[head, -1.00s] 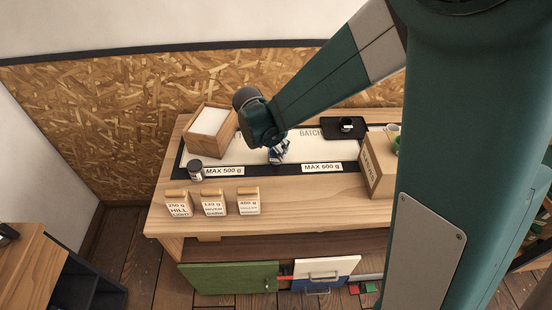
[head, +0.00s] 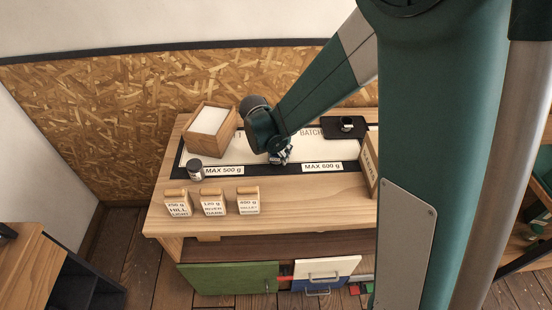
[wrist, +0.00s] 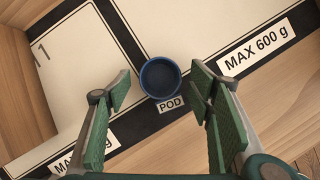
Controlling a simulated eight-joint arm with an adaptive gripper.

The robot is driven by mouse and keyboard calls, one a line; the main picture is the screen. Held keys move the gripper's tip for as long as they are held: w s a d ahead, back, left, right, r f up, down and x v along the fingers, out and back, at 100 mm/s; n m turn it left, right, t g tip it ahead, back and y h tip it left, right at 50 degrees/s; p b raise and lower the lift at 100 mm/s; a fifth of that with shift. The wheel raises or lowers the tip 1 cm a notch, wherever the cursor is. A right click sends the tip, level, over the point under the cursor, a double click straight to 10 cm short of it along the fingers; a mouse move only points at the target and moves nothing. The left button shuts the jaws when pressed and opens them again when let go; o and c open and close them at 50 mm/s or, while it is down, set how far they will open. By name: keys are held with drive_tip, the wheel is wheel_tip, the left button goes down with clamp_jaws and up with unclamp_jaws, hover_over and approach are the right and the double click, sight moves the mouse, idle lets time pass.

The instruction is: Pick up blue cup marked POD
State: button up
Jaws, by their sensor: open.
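The blue cup (wrist: 160,77) stands upright on the dark band of the table mat in the wrist view, with its round opening facing up and a POD label (wrist: 171,104) beside its near rim. My gripper (wrist: 163,95) is open, with one green finger pad on each side. The cup sits between the line of the two pads and a little ahead of the fingertips, apart from both. In the head view my gripper (head: 280,157) points down over the mat near the MAX 600 g label, and the cup is hidden there by it.
A wooden box with white contents (head: 209,130) stands at the back left. A dark-lidded jar (head: 195,168) and several labelled bags (head: 213,202) are on the table's left front. A black tray (head: 345,127) lies at the back right. A cardboard box (head: 371,165) is partly hidden by my body.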

drive_tip(key=shift+x, duration=0.9)
drive_tip(key=shift+c, duration=0.3)
drive_tip(key=c, duration=1)
